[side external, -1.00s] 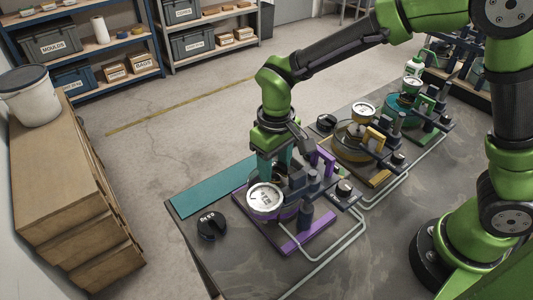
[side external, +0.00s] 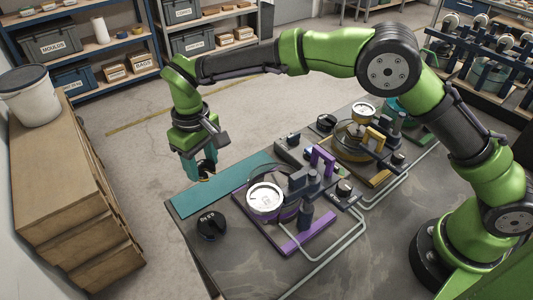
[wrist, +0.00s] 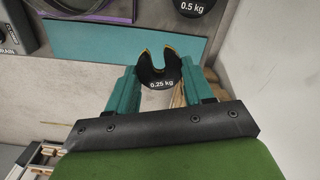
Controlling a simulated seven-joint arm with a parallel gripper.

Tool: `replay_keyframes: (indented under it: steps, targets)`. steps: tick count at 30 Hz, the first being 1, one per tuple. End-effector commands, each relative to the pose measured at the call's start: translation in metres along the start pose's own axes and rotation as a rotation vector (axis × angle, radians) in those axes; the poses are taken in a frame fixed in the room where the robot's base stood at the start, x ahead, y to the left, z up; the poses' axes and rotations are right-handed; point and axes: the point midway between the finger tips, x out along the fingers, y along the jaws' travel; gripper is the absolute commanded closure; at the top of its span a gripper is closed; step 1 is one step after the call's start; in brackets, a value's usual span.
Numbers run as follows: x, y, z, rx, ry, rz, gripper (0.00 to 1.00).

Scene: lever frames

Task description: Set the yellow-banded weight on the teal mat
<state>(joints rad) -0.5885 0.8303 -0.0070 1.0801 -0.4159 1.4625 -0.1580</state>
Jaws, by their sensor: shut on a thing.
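My gripper (side external: 198,175) is shut on a small black weight (side external: 206,169) with a yellow edge and holds it in the air. The wrist view shows the weight (wrist: 158,76), slotted and marked 0.25 kg, between the two teal fingers. The teal mat (side external: 238,178) is a long bare strip along the table's far left edge.
A black 0.5 kg weight (side external: 211,226) stands on the table in front of the mat. The purple lever frame (side external: 311,225) with its round dial (side external: 265,198) is right of the mat. A yellow lever frame (side external: 372,152) stands further back. Open floor lies beyond the table edge.

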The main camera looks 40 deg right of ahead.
Motion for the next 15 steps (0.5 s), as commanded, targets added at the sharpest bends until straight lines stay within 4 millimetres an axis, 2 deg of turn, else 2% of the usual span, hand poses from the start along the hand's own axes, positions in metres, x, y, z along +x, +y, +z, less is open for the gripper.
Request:
replay_keyframes:
  steps: [1, 6, 11, 13, 15]
  targets:
    - [0.004, -0.008, -0.010, -0.016, 0.002, -0.001, 0.89]
    - [-0.001, -0.020, -0.027, -0.050, 0.005, 0.000, 0.89]
    - [-0.012, -0.022, -0.032, -0.063, 0.004, -0.001, 0.89]
    - [-0.010, -0.022, -0.032, -0.071, 0.002, 0.000, 0.89]
    - [0.003, -0.022, -0.030, -0.075, -0.002, 0.001, 0.89]
